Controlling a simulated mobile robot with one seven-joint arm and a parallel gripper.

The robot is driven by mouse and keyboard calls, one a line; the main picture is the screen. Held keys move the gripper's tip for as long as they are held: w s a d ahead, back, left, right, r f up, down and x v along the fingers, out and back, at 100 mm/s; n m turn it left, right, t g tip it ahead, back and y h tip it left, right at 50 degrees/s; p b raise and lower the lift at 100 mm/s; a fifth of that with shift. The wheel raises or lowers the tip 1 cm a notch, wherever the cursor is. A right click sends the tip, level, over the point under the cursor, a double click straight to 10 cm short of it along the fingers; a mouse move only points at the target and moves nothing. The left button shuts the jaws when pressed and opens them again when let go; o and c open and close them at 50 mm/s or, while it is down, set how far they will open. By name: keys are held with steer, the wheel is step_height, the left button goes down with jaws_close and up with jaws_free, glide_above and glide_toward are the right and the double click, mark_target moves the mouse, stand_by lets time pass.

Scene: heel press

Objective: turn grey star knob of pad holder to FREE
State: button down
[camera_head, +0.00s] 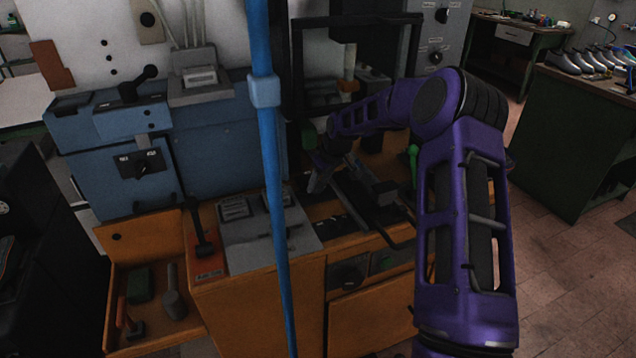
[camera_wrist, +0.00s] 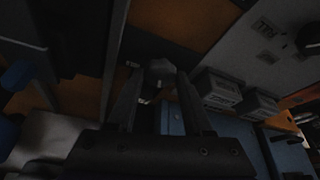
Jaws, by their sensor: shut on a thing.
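A grey knob (camera_wrist: 161,69) shows in the wrist view between the fingertips of my gripper (camera_wrist: 160,78). My gripper is shut on it. The knob's lobes are small and dark here, and I cannot read which way it points. No FREE mark is legible near it. In the head view my gripper (camera_head: 322,178) is low and dark at the end of my purple arm, beside the machine's orange-brown bench. The knob and the pad holder cannot be made out there.
A blue upright pole (camera_head: 267,150) stands left of my gripper in the head view. A blue machine housing (camera_head: 215,145) and a grey panel (camera_head: 265,238) lie left. A dark frame (camera_head: 297,75) rises behind. An open drawer (camera_head: 155,335) holds tools. Floor at right is clear.

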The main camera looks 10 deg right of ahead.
steer(key=n, duration=0.2)
steer(key=n+g+y, duration=0.1)
steer(key=n, duration=0.2)
steer(key=shift+w+d, duration=0.15)
steer(key=shift+d, duration=0.05)
steer(key=shift+g, duration=0.3)
steer(key=shift+c, duration=1.5)
jaws_free()
steer(key=shift+r, duration=0.1)
steer(key=v, duration=1.7)
steer(key=shift+d, duration=0.35)
